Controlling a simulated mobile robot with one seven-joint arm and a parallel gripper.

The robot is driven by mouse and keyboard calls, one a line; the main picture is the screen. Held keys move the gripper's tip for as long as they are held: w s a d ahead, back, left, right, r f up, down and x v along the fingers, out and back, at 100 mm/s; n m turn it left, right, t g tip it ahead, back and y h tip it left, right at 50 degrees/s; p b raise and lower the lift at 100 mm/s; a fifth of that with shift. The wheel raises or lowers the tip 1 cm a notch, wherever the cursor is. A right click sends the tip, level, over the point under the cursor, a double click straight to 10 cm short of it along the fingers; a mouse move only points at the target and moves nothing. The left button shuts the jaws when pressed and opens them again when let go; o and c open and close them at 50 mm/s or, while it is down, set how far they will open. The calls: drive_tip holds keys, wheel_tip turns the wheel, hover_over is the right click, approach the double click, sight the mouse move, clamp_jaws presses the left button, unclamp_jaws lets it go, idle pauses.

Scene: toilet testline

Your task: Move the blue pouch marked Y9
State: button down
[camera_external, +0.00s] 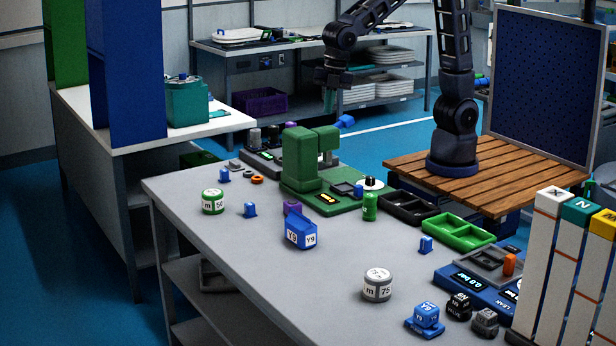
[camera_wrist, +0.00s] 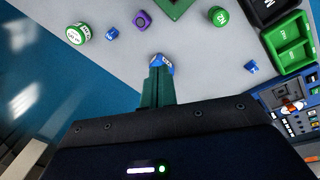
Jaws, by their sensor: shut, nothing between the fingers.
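The blue pouch (camera_external: 301,231) with white labels reading Y9 stands on the near grey workbench, left of its middle. In the wrist view a blue piece that looks like this pouch (camera_wrist: 164,60) shows just beyond my fingertips, partly hidden by them. My gripper (camera_external: 329,104) has green fingers and hangs high, well apart from the pouch in the external view. In the wrist view its fingers (camera_wrist: 157,74) are together, with nothing held.
A green machine (camera_external: 305,172) stands behind the pouch. A green-banded weight (camera_external: 213,201), a small blue piece (camera_external: 250,210) and a grey weight (camera_external: 377,285) stand around it. Green trays (camera_external: 457,232) and a blue labelled block (camera_external: 426,318) lie to the right. The bench's front left is clear.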

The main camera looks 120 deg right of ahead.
drive_tip(key=w+f+n+g, duration=0.2)
drive_tip(key=w+f+n, duration=0.5)
drive_tip(key=w+f, duration=1.15)
drive_tip(key=f, duration=0.4)
drive_tip(key=s+f, duration=0.1)
drive_tip(key=f, duration=0.3)
drive_tip(key=s+f, duration=0.1)
drive_tip(key=f, duration=0.2)
drive_tip(key=shift+d+f, duration=0.2)
drive_tip(key=shift+f, duration=0.2)
drive_tip(key=shift+a+r, duration=0.1)
drive_tip(key=shift+a, duration=1.9)
drive_tip(key=a, duration=2)
drive_tip(key=shift+a, duration=0.2)
